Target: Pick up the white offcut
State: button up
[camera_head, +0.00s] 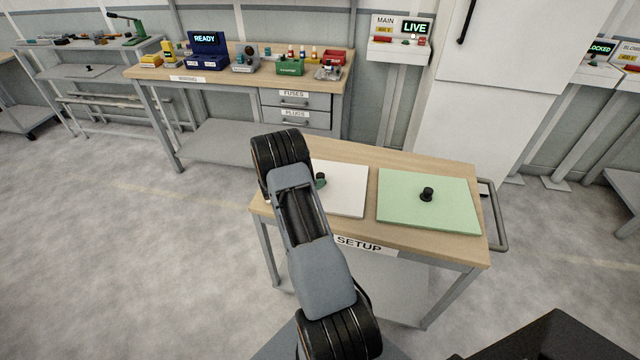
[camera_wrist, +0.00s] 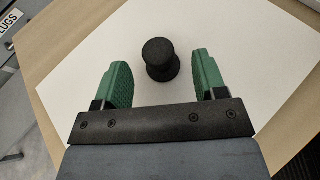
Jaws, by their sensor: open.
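The white offcut (camera_head: 346,190) is a flat white sheet lying on the left part of the setup table, partly hidden behind my arm in the head view. A black round knob (camera_head: 320,177) stands on it. In the wrist view the white offcut (camera_wrist: 220,40) fills most of the picture, with the black knob (camera_wrist: 160,60) standing upright on it. My gripper (camera_wrist: 162,75) is open, with its two green fingers on either side of the knob and a gap on each side. In the head view my gripper is mostly hidden behind my arm; a bit of green shows by the knob.
A green sheet (camera_head: 405,215) with a black knob (camera_head: 427,194) lies to the right on the same wooden table (camera_head: 450,246). A grey handle rail (camera_head: 500,225) is at the table's right end. A workbench (camera_head: 225,86) with bins stands behind. The floor at left is clear.

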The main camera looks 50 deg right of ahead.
aim_at(317, 177)
jog(key=shift+p+x, duration=0.35)
jog(key=shift+x, duration=1.55)
grip_shut()
jog(key=shift+r, duration=0.15)
